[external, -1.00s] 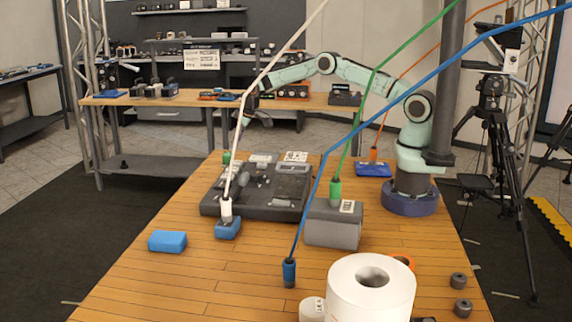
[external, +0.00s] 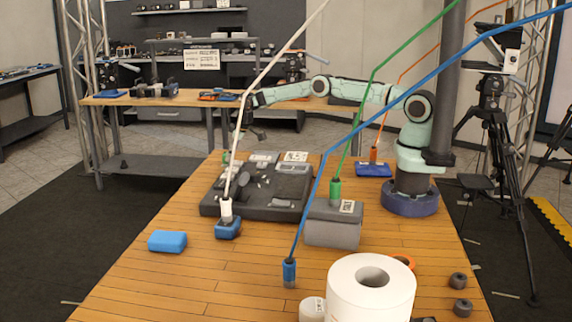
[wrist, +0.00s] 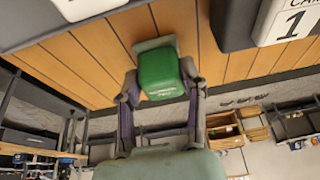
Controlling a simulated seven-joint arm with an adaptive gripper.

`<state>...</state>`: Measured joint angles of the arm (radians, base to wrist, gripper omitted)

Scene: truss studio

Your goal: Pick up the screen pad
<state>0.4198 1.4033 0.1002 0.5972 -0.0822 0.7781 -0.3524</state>
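No label that I can read clearly names a screen pad. In the wrist view a green block (wrist: 161,74) with a small white printed line sits on the wooden table, with a grey part behind it. My gripper (wrist: 161,85) is open, its two fingers spread on either side of the block. I cannot tell whether they touch it. In the external view my gripper (external: 248,135) hangs above the table's far left corner. A small green thing (external: 226,157) shows just below it, partly hidden by the white cable.
A dark tray (external: 255,211) with several parts lies close by. A white cable (external: 262,85) slants past my gripper in the picture. A grey box (external: 333,226), blue blocks (external: 167,241) and a white roll (external: 371,290) stand nearer the camera.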

